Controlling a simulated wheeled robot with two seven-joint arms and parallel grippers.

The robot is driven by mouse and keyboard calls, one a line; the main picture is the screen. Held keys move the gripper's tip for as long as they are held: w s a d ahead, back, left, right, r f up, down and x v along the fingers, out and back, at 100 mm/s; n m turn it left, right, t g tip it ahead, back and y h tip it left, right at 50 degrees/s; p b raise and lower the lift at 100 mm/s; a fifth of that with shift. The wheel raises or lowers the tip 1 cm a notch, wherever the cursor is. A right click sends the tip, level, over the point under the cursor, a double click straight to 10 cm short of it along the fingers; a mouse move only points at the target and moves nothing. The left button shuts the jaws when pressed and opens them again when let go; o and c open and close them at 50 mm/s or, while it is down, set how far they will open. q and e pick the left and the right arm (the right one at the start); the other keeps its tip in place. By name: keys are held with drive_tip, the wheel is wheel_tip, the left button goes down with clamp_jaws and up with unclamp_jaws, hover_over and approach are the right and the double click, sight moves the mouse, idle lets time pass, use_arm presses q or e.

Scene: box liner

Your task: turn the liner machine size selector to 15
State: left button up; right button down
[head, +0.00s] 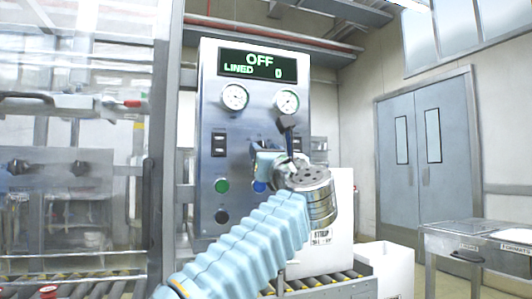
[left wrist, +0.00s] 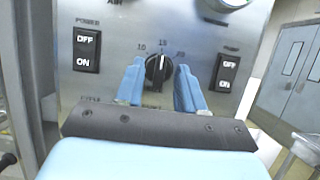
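The size selector (left wrist: 158,70) is a round black knob on the liner machine's steel panel, in the left wrist view. Labels 10, 15 and 20 are printed around it. Its pale pointer mark is at the top, close to the 15 label. My left gripper (head: 274,160) is at the panel in the head view, where it and the wrist hide the knob. In the left wrist view its two blue fingers stand on either side of the knob, with small visible gaps. It is open. My right gripper is in neither view.
The display (head: 250,65) reads OFF, LINED 0. Two gauges sit under it. A POWER switch (left wrist: 87,50) is left of the knob and another switch (left wrist: 227,73) is right of it. A green button (head: 222,186) is lower on the panel. A metal table (head: 480,240) stands at right.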

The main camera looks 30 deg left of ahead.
use_arm(q)
drive_tip(key=b+v, duration=0.5)
drive_tip(key=v, duration=0.9)
drive_tip(key=shift+a, duration=0.1)
